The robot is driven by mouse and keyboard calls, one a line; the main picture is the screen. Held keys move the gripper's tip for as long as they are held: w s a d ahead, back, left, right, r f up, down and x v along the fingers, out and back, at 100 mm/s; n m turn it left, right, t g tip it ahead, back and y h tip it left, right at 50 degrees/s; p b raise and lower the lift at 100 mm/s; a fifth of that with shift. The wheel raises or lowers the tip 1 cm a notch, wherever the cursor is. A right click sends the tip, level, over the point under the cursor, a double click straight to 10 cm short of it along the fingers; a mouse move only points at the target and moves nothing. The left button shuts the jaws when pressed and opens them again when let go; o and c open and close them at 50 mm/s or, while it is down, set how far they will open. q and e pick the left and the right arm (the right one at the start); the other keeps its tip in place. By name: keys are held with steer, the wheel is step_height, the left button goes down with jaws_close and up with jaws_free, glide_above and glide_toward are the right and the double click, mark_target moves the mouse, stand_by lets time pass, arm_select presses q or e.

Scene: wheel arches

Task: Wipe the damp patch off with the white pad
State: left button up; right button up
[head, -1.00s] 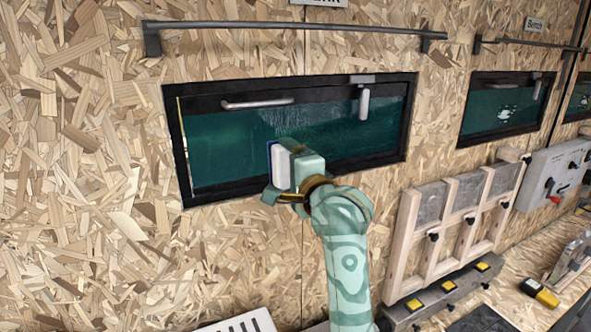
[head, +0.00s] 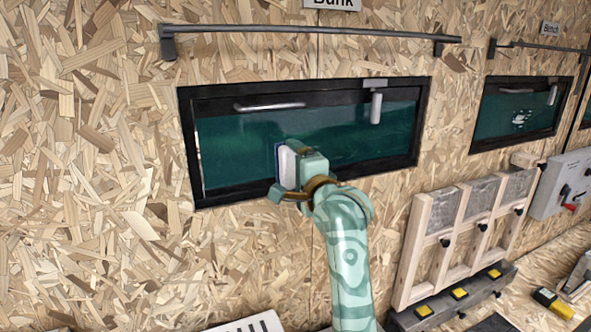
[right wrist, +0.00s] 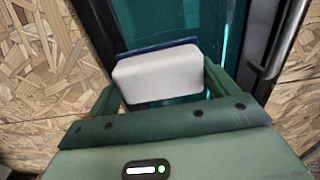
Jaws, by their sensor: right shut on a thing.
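My right gripper (head: 288,172) is shut on the white pad (head: 287,167), which has a dark blue face turned toward the window. The pad is in front of the lower middle of the dark-framed window (head: 235,145) under the "Bunk" sign. In the right wrist view the white pad (right wrist: 158,75) sits between the fingers, blue side away from me, close to the glass; I cannot tell whether it touches. The pane shows only faint streaks, and no clear damp patch stands out; the pad and gripper hide part of it. My left gripper is not in view.
A handle (head: 269,106) and a latch (head: 376,105) stick out at the window's top. A rail (head: 310,33) runs above it. A second window (head: 519,112) to the right has a whitish mark. A wooden rack (head: 465,228) stands at lower right.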

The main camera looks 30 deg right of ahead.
steer(key=shift+w, duration=0.65)
steer(key=shift+d, duration=0.15)
steer(key=shift+d, duration=4)
steer(key=shift+a, duration=4.25)
steer(key=shift+d, duration=0.1)
